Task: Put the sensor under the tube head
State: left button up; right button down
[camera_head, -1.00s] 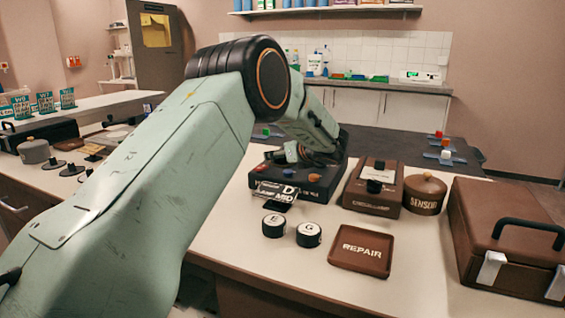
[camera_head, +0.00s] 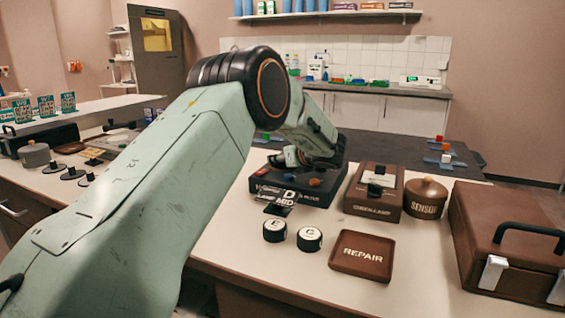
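A round brown pot with a lid knob, labelled SENSOR (camera_head: 426,200), stands on the right part of the bench, beside a brown box with a black knob (camera_head: 375,190). My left arm comes in from the left and bends down over a black device (camera_head: 312,191) with coloured knobs. My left gripper (camera_head: 305,158) is at the far side of this device, apart from the sensor pot. Its fingers are small and partly hidden by the arm, so I cannot tell open from shut. I cannot identify a tube head. My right gripper is not in view.
A REPAIR tray (camera_head: 362,256) and two black-and-white round pieces (camera_head: 292,233) lie at the front. A dark card (camera_head: 280,205) is at the black device's front edge. A brown case (camera_head: 510,235) blocks the right. Small discs and a grey pot (camera_head: 36,154) are at left.

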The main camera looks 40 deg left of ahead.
pick_arm(q)
jog(key=shift+c, duration=0.9)
jog(key=shift+r, duration=0.15)
